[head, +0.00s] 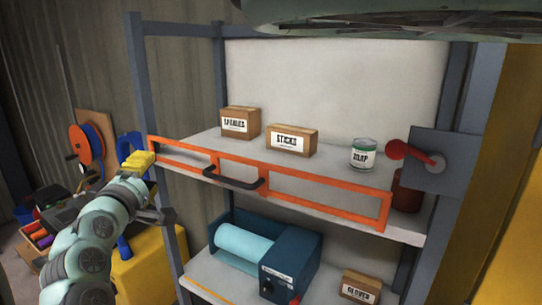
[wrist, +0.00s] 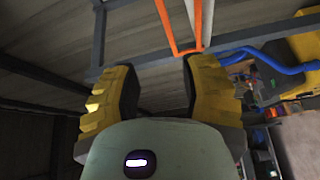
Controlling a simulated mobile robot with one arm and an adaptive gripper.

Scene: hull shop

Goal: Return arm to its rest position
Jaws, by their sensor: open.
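My arm rises from the lower left of the head view. My gripper (head: 138,163) has yellow fingers and is beside the left end of the orange guard rail (head: 228,179) on the shelf; I cannot tell if they touch. In the wrist view my gripper (wrist: 158,85) is open, its two yellow fingers wide apart with nothing between them. The orange rail (wrist: 176,30) shows beyond the fingertips.
The shelf holds two cardboard boxes (head: 240,122) (head: 291,140) and a can (head: 363,153). A black handle (head: 233,181) sticks out from the rail. A blue roller machine (head: 272,258) and another box (head: 361,286) are below. A yellow cabinet (head: 152,264) stands at the left.

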